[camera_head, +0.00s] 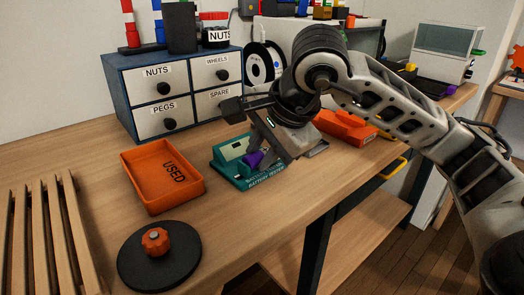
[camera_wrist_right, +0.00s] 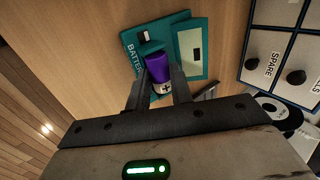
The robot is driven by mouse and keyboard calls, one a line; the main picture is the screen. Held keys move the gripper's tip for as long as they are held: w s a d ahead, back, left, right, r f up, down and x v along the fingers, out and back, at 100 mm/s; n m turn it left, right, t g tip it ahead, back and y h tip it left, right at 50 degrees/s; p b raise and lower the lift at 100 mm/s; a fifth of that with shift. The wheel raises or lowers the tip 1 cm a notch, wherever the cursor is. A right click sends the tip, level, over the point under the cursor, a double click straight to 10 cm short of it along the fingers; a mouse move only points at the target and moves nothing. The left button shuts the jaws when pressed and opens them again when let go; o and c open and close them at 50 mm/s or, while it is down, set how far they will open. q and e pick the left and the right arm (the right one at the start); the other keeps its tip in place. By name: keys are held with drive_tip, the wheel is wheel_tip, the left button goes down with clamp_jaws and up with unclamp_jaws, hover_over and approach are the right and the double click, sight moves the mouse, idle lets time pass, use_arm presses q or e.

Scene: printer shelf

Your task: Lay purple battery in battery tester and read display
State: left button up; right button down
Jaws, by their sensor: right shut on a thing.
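The teal battery tester (camera_head: 221,163) sits on the bench in the head view, right of the orange tray. In the right wrist view the tester (camera_wrist_right: 186,29) lies under my fingers, with its light display panel (camera_wrist_right: 191,54) to the right; no reading is legible. The purple battery (camera_wrist_right: 158,68) is between the two fingers of my right gripper (camera_wrist_right: 160,85), its plus end toward me. Its far end is at the tester's slot; I cannot tell whether it rests in it. It also shows as a purple patch (camera_head: 254,159) in the head view. My left gripper is not in view.
An orange tray (camera_head: 137,183) marked USED and a black disc (camera_head: 183,262) with an orange knob lie left of the tester. A drawer cabinet (camera_head: 128,70) stands behind. An orange object (camera_head: 345,127) is right of my gripper. The bench front is clear.

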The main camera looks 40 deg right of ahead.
drive_tip(key=shift+s+f, duration=0.15)
drive_tip(key=shift+f, duration=0.3)
idle(0.4)
drive_tip(key=c, duration=1.2)
unclamp_jaws()
drive_tip(key=shift+o, duration=0.2)
drive_tip(key=shift+r+p, duration=2.55)
drive_tip(key=shift+r, duration=1.2)
